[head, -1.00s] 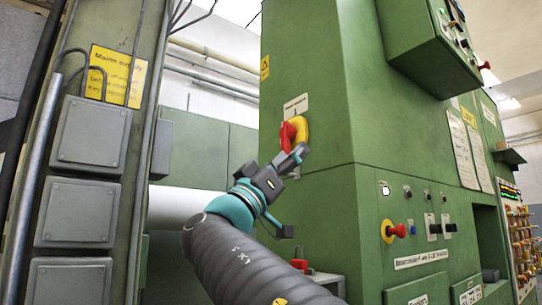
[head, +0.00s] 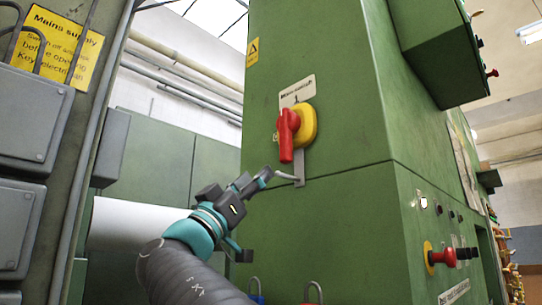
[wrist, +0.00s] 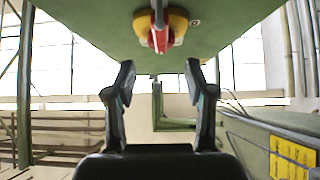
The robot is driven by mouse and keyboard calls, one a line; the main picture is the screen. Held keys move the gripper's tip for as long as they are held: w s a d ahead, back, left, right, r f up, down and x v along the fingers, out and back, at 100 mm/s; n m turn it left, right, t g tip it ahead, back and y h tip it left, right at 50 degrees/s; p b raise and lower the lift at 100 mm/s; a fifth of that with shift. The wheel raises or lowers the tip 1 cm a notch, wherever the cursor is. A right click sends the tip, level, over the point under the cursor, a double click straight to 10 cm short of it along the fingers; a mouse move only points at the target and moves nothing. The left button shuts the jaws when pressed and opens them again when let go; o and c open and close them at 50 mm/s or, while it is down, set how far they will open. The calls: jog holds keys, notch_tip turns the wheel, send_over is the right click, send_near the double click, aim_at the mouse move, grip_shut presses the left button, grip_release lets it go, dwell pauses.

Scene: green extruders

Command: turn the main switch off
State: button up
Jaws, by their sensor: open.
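The main switch is a red handle (head: 287,136) on a round yellow base (head: 308,126), on the green cabinet's face under a small label plate (head: 297,91). The handle points roughly straight down. In the wrist view the red handle (wrist: 161,40) and yellow base (wrist: 178,24) show at the top centre, beyond the fingertips. My gripper (head: 280,176) is just below the handle in the head view. In the wrist view my gripper (wrist: 160,83) has its two fingers wide apart with nothing between them. I cannot tell whether a finger touches the cabinet.
The green cabinet (head: 330,220) fills the middle. A red-on-yellow button (head: 439,257) sits on its right side. Grey boxes (head: 30,120) and a yellow mains supply sign (head: 57,48) are at the left. A green box (head: 430,50) overhangs at upper right.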

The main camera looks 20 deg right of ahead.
aim_at(282, 147)
jog(key=p+x, duration=0.4)
jog(key=x, duration=0.8)
jog(key=shift+a+r+p, duration=0.15)
jog(key=shift+a+p, duration=0.05)
jog(key=shift+p, duration=0.15)
jog(key=shift+p+x, duration=0.3)
jog(key=shift+x, duration=0.45)
jog(key=shift+d, duration=0.1)
grip_shut()
